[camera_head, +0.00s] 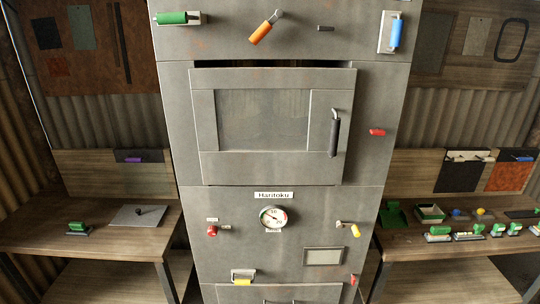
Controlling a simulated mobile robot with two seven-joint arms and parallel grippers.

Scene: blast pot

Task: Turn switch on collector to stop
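A tall grey metal cabinet (172,120) stands in the middle. No label reading "collector" or "stop" can be made out, so I cannot tell which control is the collector switch. At the top are a green handle (172,18), a tilted orange lever (262,31) and a blue handle (396,33). A red handle (377,132) is on the right side. Lower down are a red knob (212,230) under a small label, a yellow lever (349,229) and a yellow-handled part (243,278). Neither gripper is in view.
The cabinet's windowed door (262,120) has a black handle (334,133) and looks slightly ajar at its top. A round gauge (273,217) sits below it. Wooden benches stand at left (60,247) and right (460,246); the right one holds several small green-handled items.

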